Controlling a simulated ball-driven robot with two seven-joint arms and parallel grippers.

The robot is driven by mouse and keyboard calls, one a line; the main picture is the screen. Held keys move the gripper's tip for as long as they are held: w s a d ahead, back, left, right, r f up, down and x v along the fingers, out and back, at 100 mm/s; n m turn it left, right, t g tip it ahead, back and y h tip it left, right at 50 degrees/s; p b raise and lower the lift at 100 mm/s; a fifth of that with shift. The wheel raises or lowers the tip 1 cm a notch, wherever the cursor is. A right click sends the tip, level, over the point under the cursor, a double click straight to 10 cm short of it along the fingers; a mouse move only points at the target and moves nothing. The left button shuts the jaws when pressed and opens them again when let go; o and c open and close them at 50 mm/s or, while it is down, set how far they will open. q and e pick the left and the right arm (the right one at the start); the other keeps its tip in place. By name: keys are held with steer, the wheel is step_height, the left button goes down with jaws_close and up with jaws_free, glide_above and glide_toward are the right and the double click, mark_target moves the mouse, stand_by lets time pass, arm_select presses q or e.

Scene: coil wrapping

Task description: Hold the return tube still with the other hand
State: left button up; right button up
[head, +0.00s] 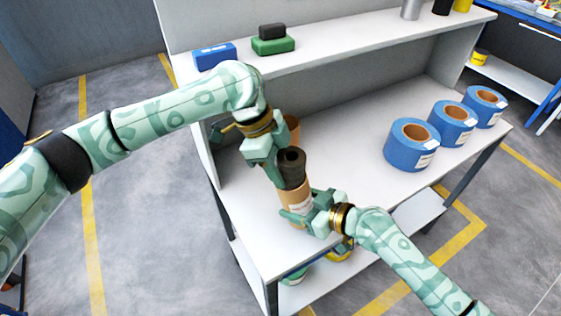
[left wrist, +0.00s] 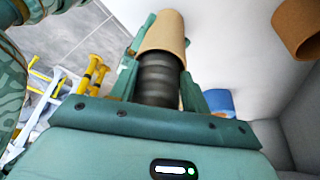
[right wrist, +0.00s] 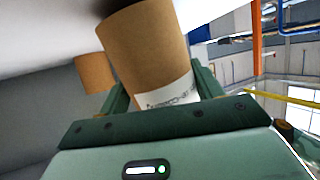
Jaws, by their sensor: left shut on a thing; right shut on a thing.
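A tan cardboard tube with a white label (head: 296,197) stands near the shelf's front corner; I take it to be the return tube. A dark, ribbed, hollow cylinder (head: 292,160) sits at its upper end, in line with it. My left gripper (head: 278,173) is shut on the dark cylinder (left wrist: 158,80), with the cardboard tube (left wrist: 165,32) beyond it in the left wrist view. My right gripper (head: 302,214) is shut on the cardboard tube (right wrist: 145,48) by its label, lower down. The tube's bottom end is hidden in the head view.
Another cardboard tube (head: 292,128) stands behind my left gripper, also visible in the right wrist view (right wrist: 95,73). Blue rolls (head: 411,146) stand in a row on the right of the white worktop (head: 345,185). Blue and green boxes (head: 272,45) lie on the upper shelf.

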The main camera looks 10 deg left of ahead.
arm_select(q)
steer(key=o, duration=1.3)
steer(key=shift+o, duration=0.2)
arm_select(e)
steer(key=shift+r, duration=0.1)
arm_select(q)
steer(key=v, duration=1.2)
arm_select(e)
steer(key=o, duration=1.1)
steer(key=shift+c, duration=0.2)
arm_select(q)
steer(key=shift+d, duration=0.1)
arm_select(e)
steer(key=shift+d, duration=0.1)
